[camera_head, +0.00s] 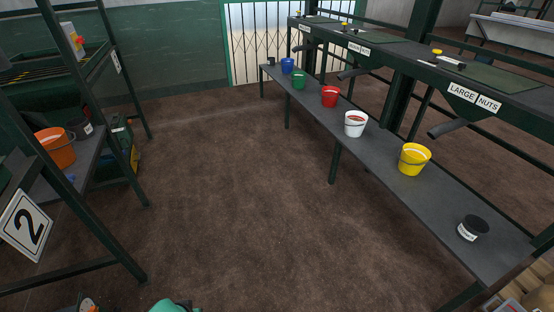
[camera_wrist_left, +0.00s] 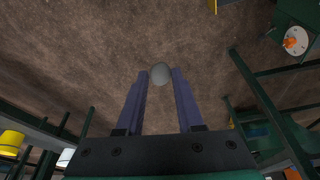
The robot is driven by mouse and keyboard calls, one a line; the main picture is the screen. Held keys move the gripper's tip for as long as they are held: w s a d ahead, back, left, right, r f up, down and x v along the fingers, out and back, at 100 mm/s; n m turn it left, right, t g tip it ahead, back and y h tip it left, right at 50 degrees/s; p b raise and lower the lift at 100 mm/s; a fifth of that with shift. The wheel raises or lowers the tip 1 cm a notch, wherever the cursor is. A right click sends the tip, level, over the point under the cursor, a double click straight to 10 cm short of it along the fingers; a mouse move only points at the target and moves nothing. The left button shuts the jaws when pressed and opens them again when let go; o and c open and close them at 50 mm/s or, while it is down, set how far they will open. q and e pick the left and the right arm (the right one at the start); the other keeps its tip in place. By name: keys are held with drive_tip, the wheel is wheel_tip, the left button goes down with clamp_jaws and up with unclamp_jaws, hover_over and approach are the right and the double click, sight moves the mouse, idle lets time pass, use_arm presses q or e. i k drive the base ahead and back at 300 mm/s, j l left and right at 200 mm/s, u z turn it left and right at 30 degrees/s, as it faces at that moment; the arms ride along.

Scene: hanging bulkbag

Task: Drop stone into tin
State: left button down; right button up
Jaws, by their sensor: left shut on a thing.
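A grey rounded stone (camera_wrist_left: 160,73) is held between the fingertips of my left gripper (camera_wrist_left: 160,80) in the left wrist view, with brown floor behind it. The gripper is shut on the stone. In the head view, a dark tin (camera_head: 472,228) with a white label stands upright at the near end of the long bench on the right. Another dark tin (camera_head: 82,127) with a label is on the left rack shelf. A small dark container (camera_head: 271,61) stands at the far end of the bench. My left gripper's fingers and my right gripper are not in the head view.
Along the bench (camera_head: 385,178) stand yellow (camera_head: 413,158), white (camera_head: 355,124), red (camera_head: 330,96), green (camera_head: 298,81) and blue (camera_head: 287,66) buckets. An orange bucket (camera_head: 55,147) is on the left rack. The floor between is clear.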

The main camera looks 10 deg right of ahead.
sight(466, 235)
drive_tip(key=i+l+z, duration=0.1)
drive_tip(key=z, duration=0.4)
drive_tip(key=i+z, duration=0.1)
drive_tip(key=z, duration=0.35)
drive_tip(key=i+l+z, duration=0.1)
drive_tip(key=z, duration=0.4)
drive_tip(key=i+z, duration=0.1)
drive_tip(key=z, duration=0.4)
drive_tip(key=i+j+z, duration=0.1)
drive_tip(key=z, duration=0.35)
drive_tip(key=j+z, duration=0.1)
drive_tip(key=z, duration=0.4)
drive_tip(key=i+j+z, duration=0.15)
drive_tip(key=z, duration=0.35)
drive_tip(key=i+j+z, duration=0.15)
drive_tip(key=j+z, duration=0.35)
drive_tip(key=j, duration=0.3)
drive_tip(key=j+z, duration=0.45)
drive_tip(key=j, duration=0.35)
drive_tip(key=k+j+z, duration=0.1)
drive_tip(key=j+z, duration=0.4)
drive_tip(key=j, duration=0.3)
drive_tip(key=k+j, duration=0.1)
drive_tip(key=j, duration=0.4)
drive_tip(key=k+j, duration=0.1)
drive_tip(key=j, duration=0.35)
drive_tip(key=k+j, duration=0.1)
drive_tip(key=j, duration=0.4)
